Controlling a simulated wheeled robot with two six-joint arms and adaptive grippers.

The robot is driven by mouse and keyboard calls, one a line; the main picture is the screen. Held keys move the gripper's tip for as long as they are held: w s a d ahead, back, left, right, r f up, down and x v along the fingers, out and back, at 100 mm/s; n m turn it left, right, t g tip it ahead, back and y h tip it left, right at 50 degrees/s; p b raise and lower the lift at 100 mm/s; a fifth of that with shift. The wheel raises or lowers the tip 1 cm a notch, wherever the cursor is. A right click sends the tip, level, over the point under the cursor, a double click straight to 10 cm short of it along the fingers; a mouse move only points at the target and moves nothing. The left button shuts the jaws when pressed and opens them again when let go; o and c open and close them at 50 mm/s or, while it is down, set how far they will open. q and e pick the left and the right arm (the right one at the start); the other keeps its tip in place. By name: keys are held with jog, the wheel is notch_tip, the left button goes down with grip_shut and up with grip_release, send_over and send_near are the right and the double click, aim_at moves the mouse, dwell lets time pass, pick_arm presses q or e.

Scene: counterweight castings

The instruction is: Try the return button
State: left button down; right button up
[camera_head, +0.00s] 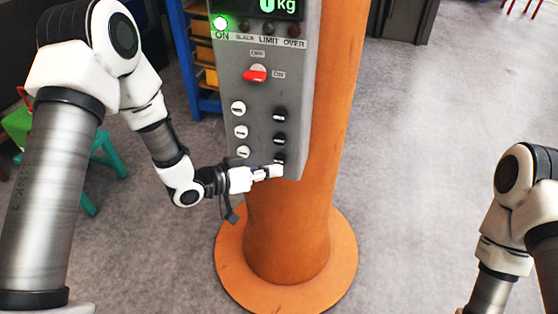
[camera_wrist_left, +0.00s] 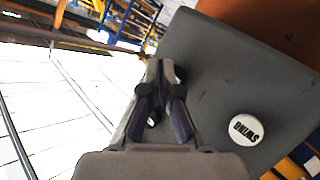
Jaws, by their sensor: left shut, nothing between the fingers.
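A grey control box (camera_head: 262,100) hangs on an orange column. It has three white buttons on the left and three black ones on the right, with labels too small to read. My left gripper (camera_head: 277,171) is shut and empty, its tips at the lowest black button (camera_head: 280,158), partly covering it. I cannot tell whether they touch or press it. Which button is return is not legible. My right gripper is out of view.
The box has a red switch (camera_head: 255,73), a lit green lamp (camera_head: 220,23) and a 0 Kg display (camera_head: 265,6). The orange column (camera_head: 290,235) stands on a round base. A blue rack with yellow bins (camera_head: 204,54) is behind. Floor on the right is clear.

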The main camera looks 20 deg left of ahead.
pick_arm(q)
jog(key=shift+w, duration=0.3)
jog(key=shift+w, duration=0.45)
dwell(1.5)
dwell(3.2)
jog(key=shift+s, duration=0.9)
jog(key=shift+s+a, duration=0.1)
jog(key=shift+s, duration=2.4)
